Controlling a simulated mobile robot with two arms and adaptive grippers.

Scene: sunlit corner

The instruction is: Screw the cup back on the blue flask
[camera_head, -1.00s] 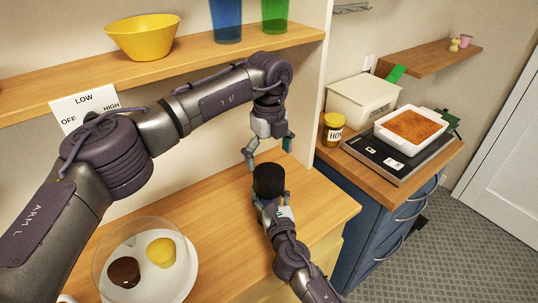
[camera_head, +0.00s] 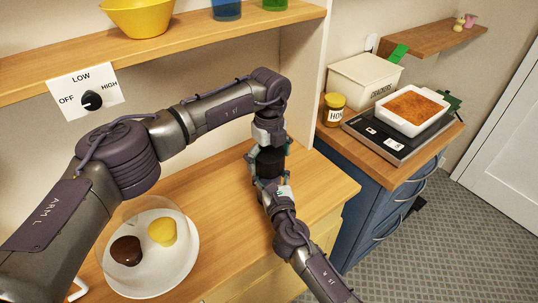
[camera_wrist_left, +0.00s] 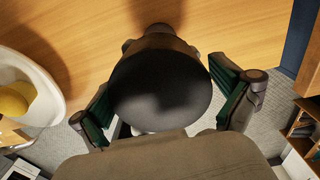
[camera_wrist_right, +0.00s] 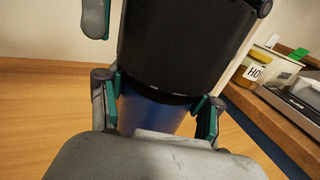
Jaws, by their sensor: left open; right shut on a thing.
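The black cup (camera_head: 269,163) sits on top of the blue flask, and in the left wrist view its round top (camera_wrist_left: 160,90) faces the camera. My left gripper (camera_head: 268,152) is open, with its fingers on either side of the cup. In the right wrist view the blue flask body (camera_wrist_right: 152,115) shows below the cup (camera_wrist_right: 180,45). My right gripper (camera_wrist_right: 160,90) is shut on the flask just below the cup. A narrow dark seam shows where cup and flask meet; I cannot tell how tightly they are joined. The flask's lower part is hidden.
A white plate (camera_head: 183,272) with a clear dome over a brown and a yellow item stands at left on the wooden counter (camera_head: 220,230). A shelf with a yellow bowl (camera_head: 140,15) is above. A honey jar (camera_head: 334,108) and baking dish (camera_head: 436,120) are at right.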

